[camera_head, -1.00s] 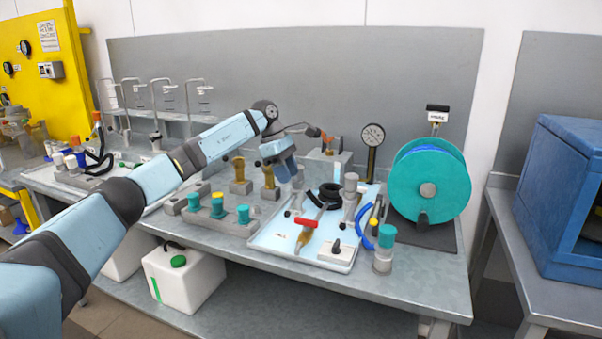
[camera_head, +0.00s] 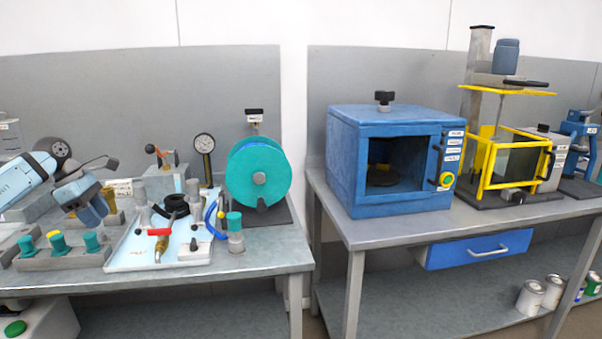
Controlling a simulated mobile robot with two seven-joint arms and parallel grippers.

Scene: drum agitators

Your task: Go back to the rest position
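My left arm comes in from the left edge, and its gripper (camera_head: 94,212) hangs above the left bench, pointing down near the row of teal- and yellow-capped fittings (camera_head: 66,250). The gripper stands left of the pale tray (camera_head: 140,262). I see nothing clearly held in it, but its fingers are too small and overlapped to tell whether they are open or shut. My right gripper is not in view.
The left bench carries a teal reel (camera_head: 243,172), a dial gauge (camera_head: 204,146) and a teal-capped bottle (camera_head: 235,240). A gap separates it from the right bench (camera_head: 385,233), which bears a blue cabinet (camera_head: 345,165) and a yellow-framed machine (camera_head: 482,155).

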